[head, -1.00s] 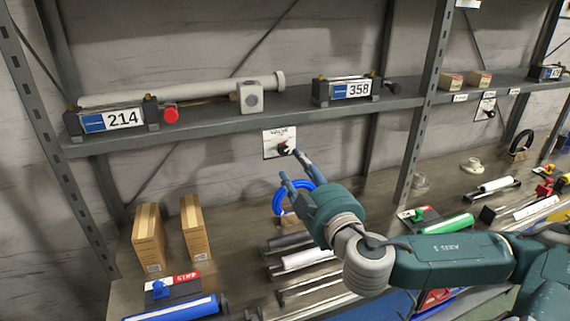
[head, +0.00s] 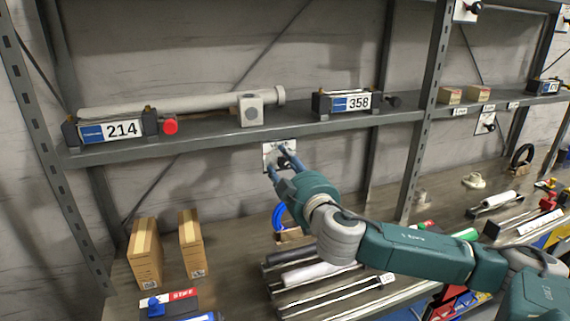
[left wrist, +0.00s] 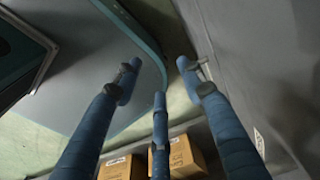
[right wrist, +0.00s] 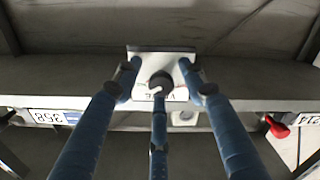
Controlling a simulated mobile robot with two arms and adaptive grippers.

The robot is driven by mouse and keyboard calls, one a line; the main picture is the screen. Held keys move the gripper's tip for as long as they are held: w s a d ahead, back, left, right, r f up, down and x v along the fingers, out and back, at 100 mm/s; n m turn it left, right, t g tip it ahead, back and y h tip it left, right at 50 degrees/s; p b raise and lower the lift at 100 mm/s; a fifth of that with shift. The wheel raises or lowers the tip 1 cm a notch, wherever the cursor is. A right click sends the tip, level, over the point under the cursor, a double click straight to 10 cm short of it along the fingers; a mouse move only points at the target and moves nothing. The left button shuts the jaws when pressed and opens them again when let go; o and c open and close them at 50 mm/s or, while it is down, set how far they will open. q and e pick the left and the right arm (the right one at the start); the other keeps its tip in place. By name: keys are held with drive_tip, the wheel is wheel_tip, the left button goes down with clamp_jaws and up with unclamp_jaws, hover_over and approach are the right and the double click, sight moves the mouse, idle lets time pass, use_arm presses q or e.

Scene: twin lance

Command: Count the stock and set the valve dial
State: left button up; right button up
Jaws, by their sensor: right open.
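The valve dial is a dark knob with a light pointer mark on a white plate (head: 268,156), mounted below the upper shelf. The knob (right wrist: 160,82) also shows in the right wrist view, between my fingers. My right gripper (head: 279,160) is open, with its fingertips around or just in front of the knob; I cannot tell whether they touch it. Counter 214 (head: 112,130) and counter 358 (head: 346,102) stand on the upper shelf. The stock includes two upright cardboard boxes (head: 145,251) at lower left. My left gripper (left wrist: 157,75) shows only in the left wrist view, its fingers spread and empty.
A grey pipe (head: 190,101) and a square block (head: 250,110) lie on the upper shelf, with a red knob (head: 170,126) beside counter 214. Rolls and tubes (head: 312,273) lie on the lower shelf.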

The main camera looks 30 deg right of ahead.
drive_tip(key=shift+f, duration=0.1)
clamp_jaws()
drive_tip(key=shift+f+n, duration=0.1)
drive_tip(key=shift+n, duration=0.9)
drive_tip(key=n, duration=0.3)
drive_tip(key=shift+n+p, duration=0.3)
drive_tip(key=shift+p, duration=0.05)
drive_tip(key=n+p, duration=0.2)
drive_tip(key=n, duration=0.4)
